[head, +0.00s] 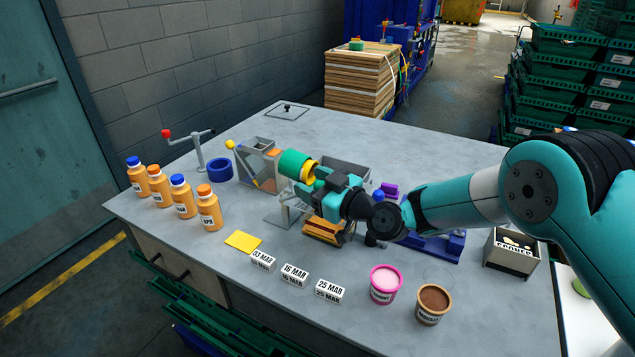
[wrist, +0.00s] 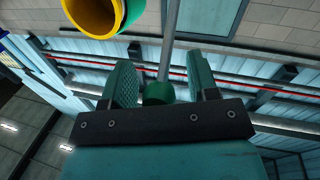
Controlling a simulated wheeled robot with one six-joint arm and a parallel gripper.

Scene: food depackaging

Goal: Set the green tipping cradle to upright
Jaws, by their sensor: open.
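The green tipping cradle (head: 293,164) is a green cup with a yellow rim, lying tilted with its mouth to the right on a grey stand (head: 284,212). Its yellow rim and dark inside (wrist: 95,12) show at the top of the wrist view. My gripper (head: 318,178) is just right of the cradle, open. In the wrist view a green knob (wrist: 158,93) on a grey rod (wrist: 169,40) stands between the two spread fingers (wrist: 166,78). I cannot tell whether either finger touches the knob. My gripper hides part of the stand in the head view.
Several orange bottles (head: 183,196) stand at left, near a blue ring (head: 219,169) and a grey lever stand (head: 197,150). Date blocks (head: 294,275) and tubs (head: 384,283) line the front. The back of the table is mostly clear.

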